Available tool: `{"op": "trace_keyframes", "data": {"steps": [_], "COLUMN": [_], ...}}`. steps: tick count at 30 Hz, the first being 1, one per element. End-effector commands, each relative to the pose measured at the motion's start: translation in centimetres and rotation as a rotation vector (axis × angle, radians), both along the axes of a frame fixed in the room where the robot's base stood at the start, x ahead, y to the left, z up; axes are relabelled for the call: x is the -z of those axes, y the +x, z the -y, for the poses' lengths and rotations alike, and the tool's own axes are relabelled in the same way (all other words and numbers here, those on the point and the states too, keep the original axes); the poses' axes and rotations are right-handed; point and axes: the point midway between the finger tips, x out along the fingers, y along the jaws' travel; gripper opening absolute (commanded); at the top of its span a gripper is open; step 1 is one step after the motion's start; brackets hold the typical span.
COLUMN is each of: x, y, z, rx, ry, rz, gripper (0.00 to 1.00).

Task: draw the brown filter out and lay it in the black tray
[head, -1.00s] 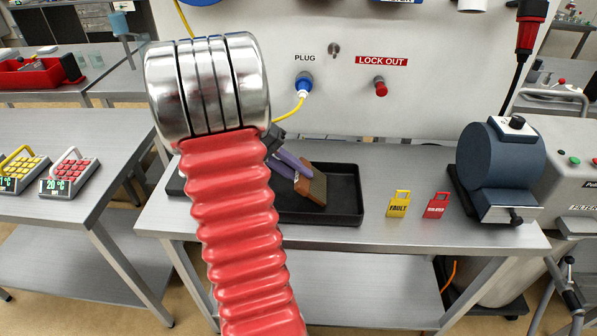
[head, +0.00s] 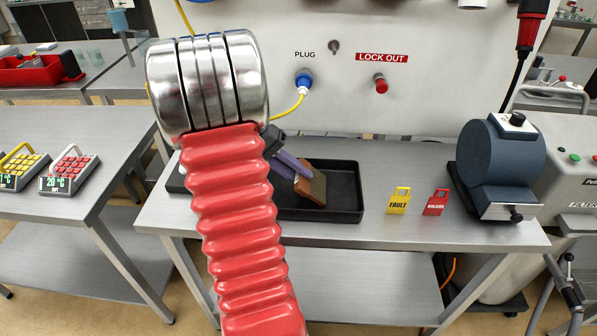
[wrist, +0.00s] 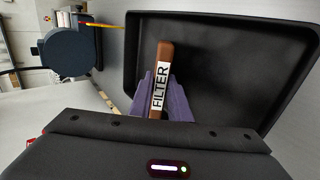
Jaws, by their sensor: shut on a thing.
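The brown filter (head: 311,187) is a flat block with a white label reading FILTER, seen on its edge in the wrist view (wrist: 160,80). My gripper (head: 298,173) has purple fingers and is shut on the filter; the fingers flank it in the wrist view (wrist: 161,98). The filter is tilted over the black tray (head: 345,180), within the tray's outline in the head view. I cannot tell whether it touches the tray floor. The tray's left part is hidden behind my red arm. Its bare floor shows in the wrist view (wrist: 225,60).
The blue-grey drum unit (head: 497,155) stands at the bench's right end. A yellow FAULT tag (head: 398,202) and a red tag (head: 436,203) lie between it and the tray. A yellow cable (head: 290,110) runs to the blue plug on the panel behind.

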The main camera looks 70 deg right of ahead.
Motion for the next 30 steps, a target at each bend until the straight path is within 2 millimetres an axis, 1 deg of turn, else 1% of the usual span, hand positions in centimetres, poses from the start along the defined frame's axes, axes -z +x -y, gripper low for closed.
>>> {"op": "trace_keyframes", "data": {"steps": [5, 6, 14, 23, 26, 30], "x": [0.2, 0.2, 0.2, 0.2, -0.1, -1.1], "y": [0.0, 0.0, 0.0, 0.1, 0.4, 1.5], "z": [0.0, 0.0, 0.0, 0.0, -0.1, -0.2], "rx": [0.000, 0.000, 0.001, 0.001, 0.000, -0.001], "ry": [0.000, 0.000, -0.001, -0.001, -0.001, -0.003], "rz": [0.000, 0.000, 0.000, 0.000, 0.000, 0.001], "gripper": [0.00, 0.19, 0.38, 0.38, 0.38, 0.38]}}
